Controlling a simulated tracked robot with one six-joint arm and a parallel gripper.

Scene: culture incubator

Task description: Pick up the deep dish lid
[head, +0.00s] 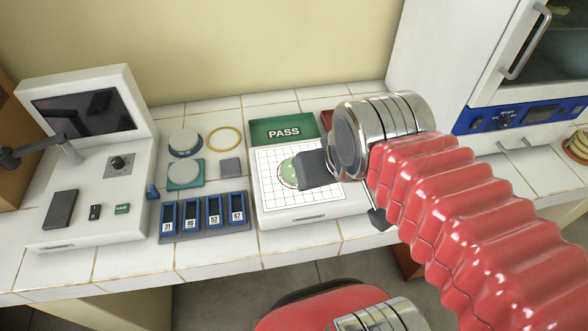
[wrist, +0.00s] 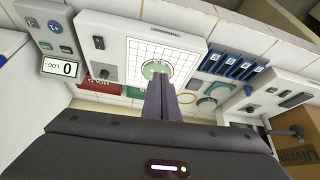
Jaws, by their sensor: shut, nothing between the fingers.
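My gripper (head: 308,172) is shut and empty over the white grid plate, with its dark fingers beside a round green dish (head: 290,172) and partly hiding it. In the wrist view the closed fingers (wrist: 158,82) point at the same dish (wrist: 155,68). Two round pale pieces lie to the left: one with a blue edge (head: 184,141), and one on a teal square (head: 185,172). I cannot tell for certain which piece is the deep dish lid.
A white machine (head: 95,150) stands far left; an incubator (head: 470,90) is at right.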

